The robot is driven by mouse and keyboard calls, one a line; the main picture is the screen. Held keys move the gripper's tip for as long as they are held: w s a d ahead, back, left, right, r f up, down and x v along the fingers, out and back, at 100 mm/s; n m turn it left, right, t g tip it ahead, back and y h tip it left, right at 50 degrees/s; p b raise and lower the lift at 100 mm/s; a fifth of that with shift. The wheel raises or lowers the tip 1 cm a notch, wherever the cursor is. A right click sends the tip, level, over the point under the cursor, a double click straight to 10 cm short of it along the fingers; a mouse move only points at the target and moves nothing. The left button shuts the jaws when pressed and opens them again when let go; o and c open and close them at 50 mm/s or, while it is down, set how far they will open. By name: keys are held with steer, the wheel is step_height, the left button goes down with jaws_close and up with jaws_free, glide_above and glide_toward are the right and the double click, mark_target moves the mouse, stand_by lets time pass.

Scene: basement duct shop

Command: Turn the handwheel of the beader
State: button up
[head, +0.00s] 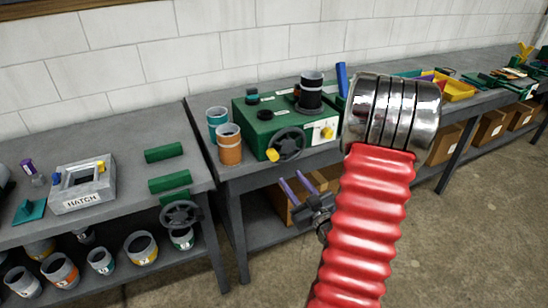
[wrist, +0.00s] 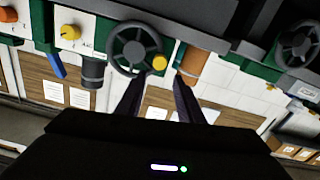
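The beader appears to be the green box-shaped machine (head: 262,122) on the bench, with a black cylinder on top. Its dark spoked handwheel (head: 287,143) is on the front face, with a yellow knob (head: 272,155) at the lower left of the rim. In the wrist view the handwheel (wrist: 117,50) shows at upper middle, its yellow knob (wrist: 159,62) at the lower right of the rim. My gripper (head: 291,178) is below the handwheel in the head view, apart from it. In the wrist view my gripper's two dark purple fingers (wrist: 158,88) are spread, with nothing between them.
Orange (head: 229,148) and teal (head: 217,120) cylinders stand left of the machine. A second handwheel (head: 181,215) is at the left bench's front edge. A grey block marked HATCH (head: 84,192) sits on the left bench. My arm covers the view right of the machine.

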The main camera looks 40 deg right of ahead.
mark_target(275, 158)
steer(key=x, duration=1.4)
steer(key=shift+s, duration=0.1)
steer(key=shift+c, duration=0.4)
jaws_close()
